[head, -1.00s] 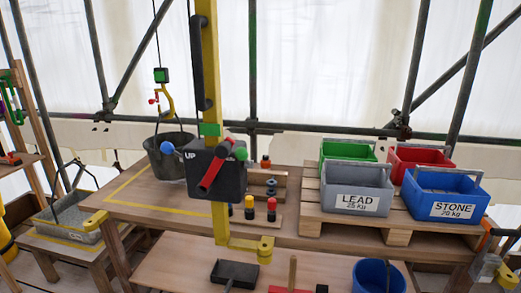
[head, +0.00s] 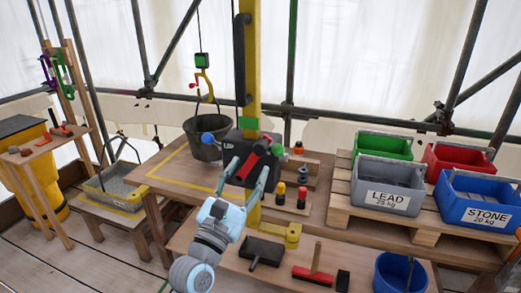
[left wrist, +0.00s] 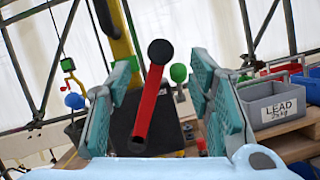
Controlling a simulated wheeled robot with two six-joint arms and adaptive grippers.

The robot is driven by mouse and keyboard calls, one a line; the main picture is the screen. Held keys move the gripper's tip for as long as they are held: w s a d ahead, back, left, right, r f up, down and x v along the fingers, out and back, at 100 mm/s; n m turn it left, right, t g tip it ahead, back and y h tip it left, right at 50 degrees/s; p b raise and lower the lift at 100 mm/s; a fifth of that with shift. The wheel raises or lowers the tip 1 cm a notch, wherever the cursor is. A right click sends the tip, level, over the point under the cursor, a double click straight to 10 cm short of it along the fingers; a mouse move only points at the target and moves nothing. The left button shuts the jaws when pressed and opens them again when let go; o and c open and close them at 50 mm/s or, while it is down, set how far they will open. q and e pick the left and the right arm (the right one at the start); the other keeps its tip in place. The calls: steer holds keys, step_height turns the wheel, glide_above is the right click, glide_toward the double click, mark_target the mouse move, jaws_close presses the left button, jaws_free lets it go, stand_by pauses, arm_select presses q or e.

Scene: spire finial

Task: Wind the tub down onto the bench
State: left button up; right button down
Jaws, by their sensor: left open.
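The dark grey tub (head: 205,147) hangs upright from a yellow hook (head: 206,82) over the yellow-outlined part of the bench (head: 165,187). I cannot tell whether its base touches the wood. The black winch box (head: 232,152) sits on the yellow post, with a red crank arm (head: 257,158) on its front. My left gripper (head: 249,172) is open in front of the box. In the left wrist view the crank's black knob (left wrist: 161,52) and red arm show between the spread, empty fingers (left wrist: 165,85). My right gripper is out of view.
Blue (head: 208,137) and green (head: 277,150) knobs flank the winch box. Grey LEAD (head: 388,199) and blue STONE (head: 484,214) crates stand on a pallet at right. A tray (head: 112,190) stands on a low table at left.

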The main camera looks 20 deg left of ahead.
mark_target(259, 153)
arm_select(q)
steer(key=x, duration=0.7)
steer(key=shift+w, duration=0.2)
steer(key=shift+c, duration=0.3)
steer(key=shift+d, duration=0.1)
jaws_close()
